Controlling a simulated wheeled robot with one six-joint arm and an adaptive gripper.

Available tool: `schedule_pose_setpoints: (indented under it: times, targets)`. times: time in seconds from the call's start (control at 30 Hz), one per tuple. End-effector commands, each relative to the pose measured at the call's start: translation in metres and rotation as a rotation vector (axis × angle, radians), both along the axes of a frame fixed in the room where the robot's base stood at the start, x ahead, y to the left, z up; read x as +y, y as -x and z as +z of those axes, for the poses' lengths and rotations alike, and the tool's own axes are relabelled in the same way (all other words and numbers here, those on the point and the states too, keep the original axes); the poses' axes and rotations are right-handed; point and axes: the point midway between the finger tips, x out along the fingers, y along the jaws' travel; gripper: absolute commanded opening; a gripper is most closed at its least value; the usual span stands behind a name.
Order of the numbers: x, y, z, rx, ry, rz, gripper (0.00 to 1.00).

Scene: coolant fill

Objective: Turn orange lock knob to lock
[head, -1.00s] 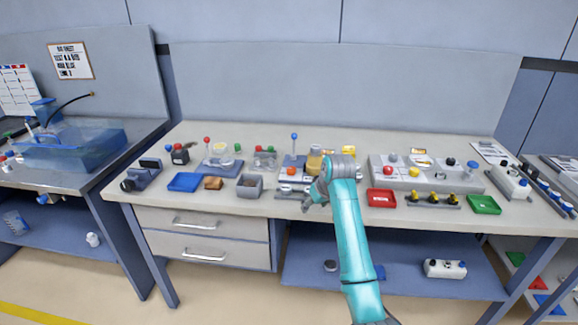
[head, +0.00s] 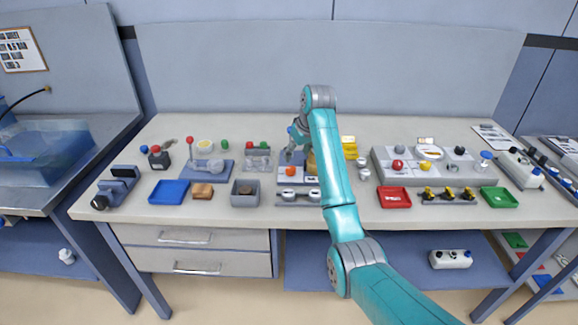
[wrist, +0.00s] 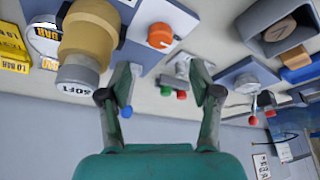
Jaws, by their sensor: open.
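The orange lock knob (head: 290,171) sits on a small white-and-blue fixture plate at the middle of the bench. In the wrist view the orange knob (wrist: 160,37) is at the upper middle, beyond my fingertips and apart from them. My gripper (wrist: 166,82) is open with nothing between its fingers. A blue ball (wrist: 126,112) shows right beside the left finger; I cannot tell whether they touch. In the head view my gripper (head: 297,137) is above the back of the fixture, partly hidden by my arm.
A tan and brass cylinder (wrist: 88,40) stands close to the left finger. Yellow blocks (head: 349,147) are right of my arm. A grey bin (head: 246,193), a blue tray (head: 169,192) and a red tray (head: 394,198) lie along the front. The back wall panel is behind the bench.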

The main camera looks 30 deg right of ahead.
Motion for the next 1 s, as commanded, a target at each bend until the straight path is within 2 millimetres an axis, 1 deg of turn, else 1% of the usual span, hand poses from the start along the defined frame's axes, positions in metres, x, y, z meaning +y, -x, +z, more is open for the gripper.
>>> schedule_pose_setpoints:
  times: [0.03,0.3,0.5,0.67,0.93,0.97,1.0]
  targets:
    - [0.001,-0.003,-0.009,0.004,-0.002,0.001,0.64]
    - [0.001,-0.021,-0.052,0.002,-0.001,0.001,0.64]
    - [0.0,-0.031,-0.074,0.0,0.0,0.001,0.64]
    - [0.0,-0.034,-0.082,0.0,0.0,0.001,0.64]
    - [0.0,-0.034,-0.083,-0.001,0.001,0.001,0.64]
    - [0.0,-0.034,-0.083,-0.001,0.001,0.001,0.59]
    - [0.0,-0.034,-0.083,-0.001,0.0,0.001,0.49]
